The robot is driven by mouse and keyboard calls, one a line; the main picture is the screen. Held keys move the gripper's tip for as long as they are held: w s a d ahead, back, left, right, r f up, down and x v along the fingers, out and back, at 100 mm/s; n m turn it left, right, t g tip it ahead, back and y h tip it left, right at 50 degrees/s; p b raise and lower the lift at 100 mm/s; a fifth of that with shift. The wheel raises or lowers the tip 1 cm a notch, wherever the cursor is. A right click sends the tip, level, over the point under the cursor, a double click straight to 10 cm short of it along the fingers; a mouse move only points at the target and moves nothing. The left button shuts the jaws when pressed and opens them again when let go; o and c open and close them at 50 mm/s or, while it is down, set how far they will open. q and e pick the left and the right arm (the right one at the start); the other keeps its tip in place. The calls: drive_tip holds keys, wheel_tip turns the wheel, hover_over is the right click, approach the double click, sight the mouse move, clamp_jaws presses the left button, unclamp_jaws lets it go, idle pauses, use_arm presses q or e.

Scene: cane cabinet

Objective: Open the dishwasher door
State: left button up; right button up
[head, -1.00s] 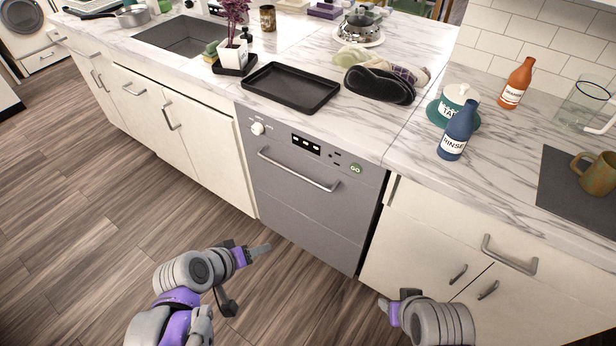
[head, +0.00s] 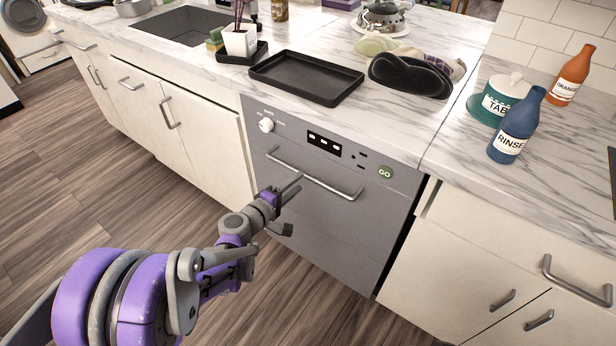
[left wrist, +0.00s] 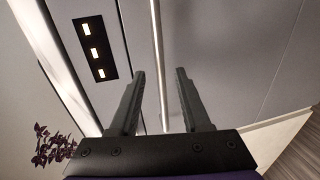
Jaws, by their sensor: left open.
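The grey dishwasher (head: 345,215) stands under the marble counter with its door shut. Its metal bar handle (head: 318,180) runs across the upper front, below the control strip with a knob and a GO button. My left gripper (head: 294,184) is open and empty just in front of the handle's left half. In the left wrist view, the handle (left wrist: 157,50) runs lengthwise between the open fingers (left wrist: 160,95), and the panel display shows to the left. I cannot tell whether the fingers touch the bar. My right gripper is not in view.
A black tray (head: 306,78) lies on the counter above the dishwasher. A blue rinse bottle (head: 516,128) and a teal tab jar (head: 496,103) stand to the right. White cabinets (head: 205,135) flank the dishwasher. The wooden floor (head: 110,200) in front is clear.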

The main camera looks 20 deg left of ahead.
sight(305, 177)
use_arm(q)
drive_tip(key=x, duration=0.5)
drive_tip(key=shift+w+d+b, duration=0.1)
drive_tip(key=shift+w+b, duration=0.2)
clamp_jaws()
idle(1.1)
